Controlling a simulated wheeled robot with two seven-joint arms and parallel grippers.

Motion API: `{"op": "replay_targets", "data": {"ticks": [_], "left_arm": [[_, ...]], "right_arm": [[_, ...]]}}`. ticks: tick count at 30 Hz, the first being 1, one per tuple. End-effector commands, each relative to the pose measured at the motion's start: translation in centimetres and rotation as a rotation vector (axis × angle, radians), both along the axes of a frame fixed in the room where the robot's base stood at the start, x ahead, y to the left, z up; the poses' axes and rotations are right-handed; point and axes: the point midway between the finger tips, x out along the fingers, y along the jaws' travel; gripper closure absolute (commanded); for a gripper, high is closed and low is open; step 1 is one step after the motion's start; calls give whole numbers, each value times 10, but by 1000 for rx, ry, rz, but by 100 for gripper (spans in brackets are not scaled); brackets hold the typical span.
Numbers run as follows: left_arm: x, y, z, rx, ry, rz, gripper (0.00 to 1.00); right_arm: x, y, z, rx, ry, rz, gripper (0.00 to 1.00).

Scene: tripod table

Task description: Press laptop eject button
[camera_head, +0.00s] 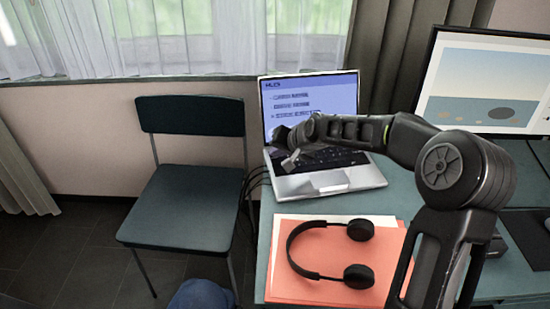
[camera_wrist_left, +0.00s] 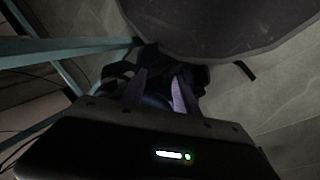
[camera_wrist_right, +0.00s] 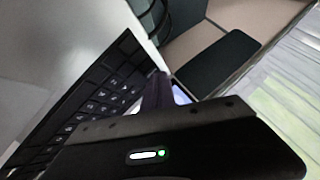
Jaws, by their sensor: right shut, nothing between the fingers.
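An open laptop (camera_head: 352,181) stands on the table, its blue screen (camera_head: 338,93) lit with lines of text. Its dark keyboard (camera_wrist_right: 92,108) shows in the right wrist view. My right arm reaches across the laptop from the right. My right gripper (camera_head: 290,162) is over the left side of the laptop, near the keyboard's left edge; it is shut and empty. I cannot tell whether its tips touch the laptop. I cannot make out the eject button. My left gripper (camera_wrist_left: 158,95) shows only in its own wrist view, low near the floor, with its fingers apart and nothing between them.
Black headphones (camera_head: 290,245) lie on orange folders (camera_head: 345,295) in front of the laptop. A monitor (camera_head: 480,90) stands at the right. A dark chair (camera_head: 180,205) is left of the table (camera_head: 400,190), with cables (camera_head: 256,180) between them.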

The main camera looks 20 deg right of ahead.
Motion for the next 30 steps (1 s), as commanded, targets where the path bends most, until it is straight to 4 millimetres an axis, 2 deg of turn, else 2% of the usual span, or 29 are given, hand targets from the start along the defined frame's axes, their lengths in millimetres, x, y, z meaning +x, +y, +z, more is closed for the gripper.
{"op": "replay_targets", "data": {"ticks": [12,23,30], "left_arm": [[0,0,8,0,0,0,64],[0,0,8,0,0,0,64],[0,0,20,0,0,0,64]], "right_arm": [[0,0,14,0,1,1,100],[0,0,15,0,1,1,100],[0,0,32,0,-1,-1,100]]}}
